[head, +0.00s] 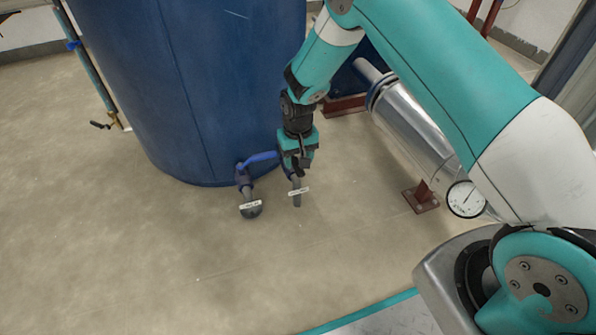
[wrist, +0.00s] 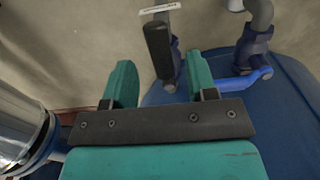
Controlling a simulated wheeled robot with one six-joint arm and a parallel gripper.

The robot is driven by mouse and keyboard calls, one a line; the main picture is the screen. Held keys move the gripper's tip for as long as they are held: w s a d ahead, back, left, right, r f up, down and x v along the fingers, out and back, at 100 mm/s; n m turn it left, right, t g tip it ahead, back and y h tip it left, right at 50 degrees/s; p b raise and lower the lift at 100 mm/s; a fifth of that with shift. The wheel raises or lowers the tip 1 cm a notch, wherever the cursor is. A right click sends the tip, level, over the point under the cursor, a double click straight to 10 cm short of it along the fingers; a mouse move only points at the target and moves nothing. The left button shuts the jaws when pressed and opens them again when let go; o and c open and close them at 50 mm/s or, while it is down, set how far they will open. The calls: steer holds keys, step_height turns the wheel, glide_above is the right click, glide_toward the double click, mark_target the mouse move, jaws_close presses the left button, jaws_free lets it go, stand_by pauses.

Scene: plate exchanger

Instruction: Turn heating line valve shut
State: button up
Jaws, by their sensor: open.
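Two small valves stand on pipes at the foot of the blue tank. The right valve, with a black lever (wrist: 158,50), lies ahead of my gripper. Its label (head: 298,191) is too small to read, so I cannot tell which valve is the heating line's. The left valve (head: 244,178) has a blue lever (head: 262,157), also seen at the right in the wrist view (wrist: 240,80). My gripper (head: 299,163) is open, pointing down at the right valve. In the wrist view the black lever shows between its two teal fingers; contact cannot be told.
The blue tank (head: 200,90) rises close behind the valves. A metal cylinder (head: 415,125) with a dial gauge (head: 466,199) and a red-brown foot (head: 421,198) stands at the right. Another valve (head: 101,125) is at the far left. The floor in front is clear.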

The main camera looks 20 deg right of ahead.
steer(key=shift+f+b, duration=0.4)
steer(key=shift+f, duration=0.9)
jaws_close()
steer(key=shift+r, duration=0.1)
